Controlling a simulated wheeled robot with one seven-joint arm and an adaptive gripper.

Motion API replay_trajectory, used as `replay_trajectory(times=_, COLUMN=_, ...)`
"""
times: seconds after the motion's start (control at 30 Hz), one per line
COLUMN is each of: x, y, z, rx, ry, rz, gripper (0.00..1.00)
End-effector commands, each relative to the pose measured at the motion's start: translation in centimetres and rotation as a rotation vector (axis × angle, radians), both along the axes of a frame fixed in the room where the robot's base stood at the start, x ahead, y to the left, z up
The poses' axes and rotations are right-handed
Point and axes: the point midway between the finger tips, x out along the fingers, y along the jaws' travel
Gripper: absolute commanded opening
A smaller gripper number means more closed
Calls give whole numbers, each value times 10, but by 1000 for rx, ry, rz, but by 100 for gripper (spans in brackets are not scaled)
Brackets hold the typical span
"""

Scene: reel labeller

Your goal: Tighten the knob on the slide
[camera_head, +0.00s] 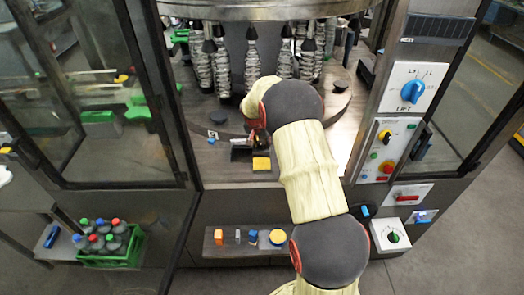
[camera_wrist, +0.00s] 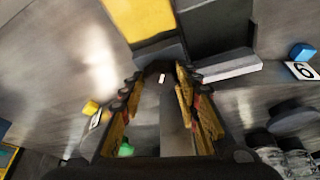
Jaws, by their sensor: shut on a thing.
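In the wrist view, my gripper (camera_wrist: 160,95) has its two yellow-and-dark fingers on either side of a dark knob (camera_wrist: 160,70) with a small white mark. The fingers are closed on it, though the exact contact is hard to see. Beyond the knob is the slide, with a yellow block (camera_wrist: 140,18) and a dark block beside it. In the head view, my gripper (camera_head: 257,137) reaches down over the machine deck at the slide, and the yellow block (camera_head: 261,163) shows just below it. The knob is hidden there by my gripper.
Wrapped bottle-like columns (camera_head: 252,62) hang behind my gripper. A control panel with a blue lift dial (camera_head: 411,92) stands at the right. A shelf (camera_head: 225,248) with small coloured parts lies below. A green crate of bottles (camera_head: 137,250) is at lower left.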

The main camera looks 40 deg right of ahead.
Motion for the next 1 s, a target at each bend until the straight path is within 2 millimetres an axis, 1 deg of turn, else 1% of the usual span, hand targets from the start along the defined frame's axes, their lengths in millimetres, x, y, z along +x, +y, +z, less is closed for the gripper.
replay_trajectory(times=0.03, x=3, y=0, z=-7, rx=-2, ry=-4, rz=-41, gripper=7)
replay_trajectory(times=0.07, x=3, y=1, z=-8, rx=-2, ry=-4, rz=-71, gripper=7)
replay_trajectory(times=0.7, x=8, y=2, z=-2, rx=1, ry=-1, rz=-664, gripper=7)
replay_trajectory(times=1.0, x=10, y=2, z=-1, rx=1, ry=-1, rz=-854, gripper=7)
